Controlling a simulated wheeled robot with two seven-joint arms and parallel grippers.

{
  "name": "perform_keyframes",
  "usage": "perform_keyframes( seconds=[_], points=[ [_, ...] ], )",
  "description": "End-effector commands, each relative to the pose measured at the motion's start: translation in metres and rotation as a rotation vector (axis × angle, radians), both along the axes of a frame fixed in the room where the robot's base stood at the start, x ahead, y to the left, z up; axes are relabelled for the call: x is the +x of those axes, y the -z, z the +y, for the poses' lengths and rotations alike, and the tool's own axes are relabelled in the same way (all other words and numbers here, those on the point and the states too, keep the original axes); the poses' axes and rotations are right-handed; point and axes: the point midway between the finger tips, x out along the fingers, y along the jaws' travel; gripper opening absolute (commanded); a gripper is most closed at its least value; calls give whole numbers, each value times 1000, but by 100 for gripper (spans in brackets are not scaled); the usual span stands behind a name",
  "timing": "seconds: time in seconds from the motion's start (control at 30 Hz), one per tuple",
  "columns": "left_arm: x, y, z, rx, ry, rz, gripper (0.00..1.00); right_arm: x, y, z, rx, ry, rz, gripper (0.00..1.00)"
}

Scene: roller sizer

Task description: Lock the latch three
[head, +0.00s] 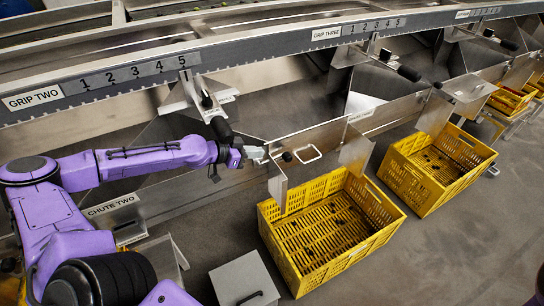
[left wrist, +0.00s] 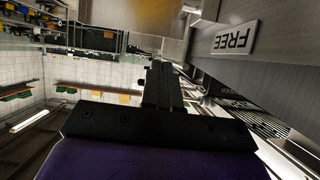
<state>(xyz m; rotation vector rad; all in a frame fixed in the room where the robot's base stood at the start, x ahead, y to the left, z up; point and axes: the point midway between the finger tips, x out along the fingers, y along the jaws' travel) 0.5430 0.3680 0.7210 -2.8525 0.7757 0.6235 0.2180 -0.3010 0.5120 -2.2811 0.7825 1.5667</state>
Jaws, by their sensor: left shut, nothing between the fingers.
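My left gripper (head: 258,158) reaches in from the left, shut and empty, at the left edge of a metal gate plate (head: 278,182) on the chute above the nearest yellow crate. The plate carries a black knob (head: 287,157) and a pale loop handle (head: 308,153), both just right of the fingertips. I cannot tell which part is latch three, or whether the fingers touch the plate. My right gripper is out of view.
The nearest yellow crate (head: 384,203) stands on the floor below the plate, with another yellow crate (head: 484,151) to its right. A GRIP THREE rail label (head: 326,33) and black-knobbed lever (head: 408,73) are above. A grey box (head: 232,279) is at the front.

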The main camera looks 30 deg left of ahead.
Motion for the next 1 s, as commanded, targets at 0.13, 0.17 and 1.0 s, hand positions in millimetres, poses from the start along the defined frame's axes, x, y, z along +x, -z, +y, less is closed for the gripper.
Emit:
perform_keyframes(
  seconds=[0.13, 0.17, 1.0],
  points=[
    [20, 24, -14, 4, 5, 5, 0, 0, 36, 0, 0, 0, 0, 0],
    [25, 27, -17, 3, 4, 5, 0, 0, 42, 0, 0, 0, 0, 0],
    [74, 40, -48, 12, 3, 32, 0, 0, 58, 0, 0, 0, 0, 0]
  ],
)
